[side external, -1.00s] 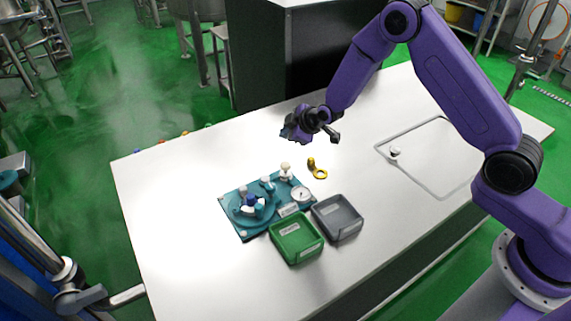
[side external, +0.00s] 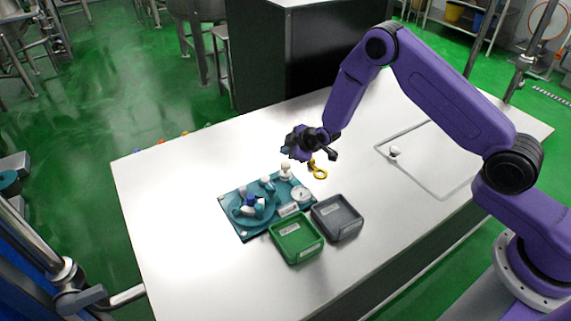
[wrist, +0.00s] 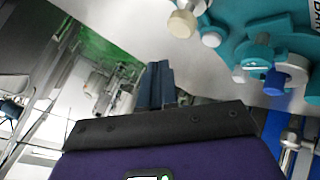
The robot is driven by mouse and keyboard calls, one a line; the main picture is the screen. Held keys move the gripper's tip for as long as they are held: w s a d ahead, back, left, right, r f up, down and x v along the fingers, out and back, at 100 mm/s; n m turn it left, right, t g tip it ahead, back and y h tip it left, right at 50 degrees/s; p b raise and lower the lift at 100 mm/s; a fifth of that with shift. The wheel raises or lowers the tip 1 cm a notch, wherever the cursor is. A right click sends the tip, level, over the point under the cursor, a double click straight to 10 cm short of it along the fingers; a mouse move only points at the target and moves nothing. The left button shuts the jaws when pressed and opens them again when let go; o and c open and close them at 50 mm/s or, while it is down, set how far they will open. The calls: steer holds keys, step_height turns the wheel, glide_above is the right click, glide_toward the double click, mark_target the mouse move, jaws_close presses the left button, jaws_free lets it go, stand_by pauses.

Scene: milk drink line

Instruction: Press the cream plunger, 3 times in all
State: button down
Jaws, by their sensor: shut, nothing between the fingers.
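The cream plunger (side external: 286,170) stands upright at the back right of the teal board (side external: 226,205). Its pale round cap (wrist: 183,23) shows near the top of the wrist view. My gripper (side external: 287,150) is above the table, just behind the plunger in the side view, and apart from it. In the wrist view its two dark blue fingers (wrist: 158,68) are shut together with nothing between them. The plunger cap lies up and to the right of the fingertips there.
The board also bears a white dial (side external: 301,194) and a blue-topped fitting (side external: 251,202). A yellow ring-shaped piece (side external: 319,172) lies right of the plunger. A green tray (side external: 297,257) and a grey tray (side external: 340,231) stand in front.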

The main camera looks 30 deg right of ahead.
mark_target(284, 163)
steer(key=shift+f, duration=1.2)
steer(key=shift+f, duration=0.2)
stand_by(1.1)
steer(key=shift+f, duration=0.2)
steer(key=shift+f, duration=1.1)
stand_by(1.4)
steer(key=shift+r, duration=1.5)
steer(key=shift+r, duration=2.5)
